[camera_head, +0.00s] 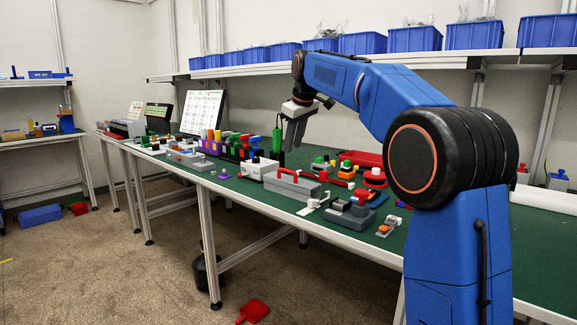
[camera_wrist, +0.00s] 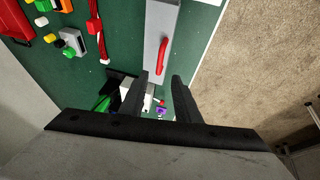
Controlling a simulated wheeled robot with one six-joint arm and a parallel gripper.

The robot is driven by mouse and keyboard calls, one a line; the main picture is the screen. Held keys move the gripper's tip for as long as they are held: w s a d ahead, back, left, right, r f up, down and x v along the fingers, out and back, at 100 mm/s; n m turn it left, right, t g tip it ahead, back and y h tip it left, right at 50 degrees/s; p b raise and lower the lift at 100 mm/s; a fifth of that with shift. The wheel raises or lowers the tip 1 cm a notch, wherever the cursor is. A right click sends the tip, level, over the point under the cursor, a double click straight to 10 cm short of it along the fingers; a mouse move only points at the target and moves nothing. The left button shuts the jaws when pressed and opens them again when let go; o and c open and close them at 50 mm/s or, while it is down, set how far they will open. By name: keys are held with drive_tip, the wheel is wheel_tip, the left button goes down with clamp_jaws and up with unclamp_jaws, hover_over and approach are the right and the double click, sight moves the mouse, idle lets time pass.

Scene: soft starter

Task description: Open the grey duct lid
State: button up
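The grey duct lid (camera_head: 285,186) is a long grey piece with a red arched handle (camera_head: 288,173), lying on the green bench top near its front edge. In the wrist view the grey lid (camera_wrist: 156,18) runs from the top edge downward, with the red handle (camera_wrist: 162,56) on it. My gripper (camera_head: 291,143) is above the bench, over the area of the lid and apart from it. In the wrist view my gripper (camera_wrist: 160,78) has its two dark fingers spread with a gap between them, just below the handle in the picture. Nothing is held.
A white box (camera_head: 257,169) stands close to the left of the lid. Blue bins (camera_head: 362,43) line the shelf. Open floor (camera_wrist: 255,55) lies beyond the bench's front edge.

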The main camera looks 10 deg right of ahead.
sight(289, 171)
drive_tip(key=x, duration=1)
drive_tip(key=shift+s, duration=0.1)
clamp_jaws()
